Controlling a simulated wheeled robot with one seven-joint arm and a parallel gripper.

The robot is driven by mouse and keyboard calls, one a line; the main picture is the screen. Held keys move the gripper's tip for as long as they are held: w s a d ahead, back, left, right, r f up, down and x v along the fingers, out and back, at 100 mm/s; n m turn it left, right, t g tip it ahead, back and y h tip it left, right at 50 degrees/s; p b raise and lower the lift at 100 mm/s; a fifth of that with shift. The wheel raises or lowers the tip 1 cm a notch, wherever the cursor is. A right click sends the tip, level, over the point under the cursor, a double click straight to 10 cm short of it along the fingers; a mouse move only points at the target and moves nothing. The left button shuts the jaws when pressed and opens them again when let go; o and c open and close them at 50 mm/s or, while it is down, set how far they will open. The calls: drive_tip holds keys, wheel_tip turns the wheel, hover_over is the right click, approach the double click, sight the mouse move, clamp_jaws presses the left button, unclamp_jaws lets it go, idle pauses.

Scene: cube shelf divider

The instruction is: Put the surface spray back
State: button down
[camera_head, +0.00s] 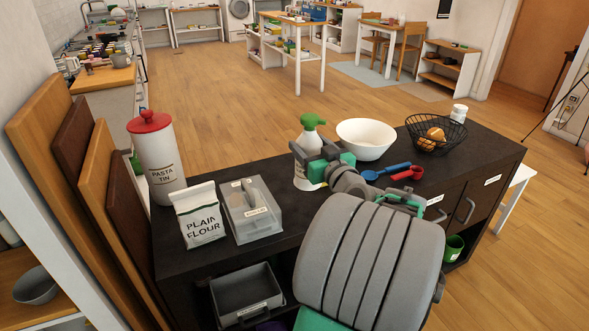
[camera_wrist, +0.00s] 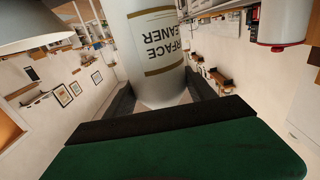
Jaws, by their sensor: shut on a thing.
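The surface spray (camera_head: 309,152) is a white bottle with a green trigger head, upright at the back of the dark counter in the head view. My gripper (camera_head: 322,170) is around its body and shut on it. The wrist view shows the bottle (camera_wrist: 160,50) upside down in the picture, its label reading "SURFACE CLEANER", between my dark fingers (camera_wrist: 160,95). My arm hides the bottle's lower right side in the head view. I cannot tell whether its base touches the counter.
A white bowl (camera_head: 366,139) stands just right of the bottle, with blue and red scoops (camera_head: 386,171) in front. A wire fruit basket (camera_head: 435,133) and small white jar (camera_head: 459,113) are farther right.

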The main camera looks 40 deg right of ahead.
drive_tip(key=w+f+b, duration=0.1)
drive_tip(key=w+f, duration=0.5)
drive_tip(key=f, duration=0.3)
drive_tip(key=shift+d, duration=0.3)
drive_tip(key=shift+f, duration=0.25)
drive_tip(key=shift+c, duration=1.5)
unclamp_jaws()
drive_tip(key=shift+s, duration=0.1)
drive_tip(key=b+v, duration=0.1)
drive_tip(key=v, duration=1.1)
drive_tip(key=shift+r, duration=0.1)
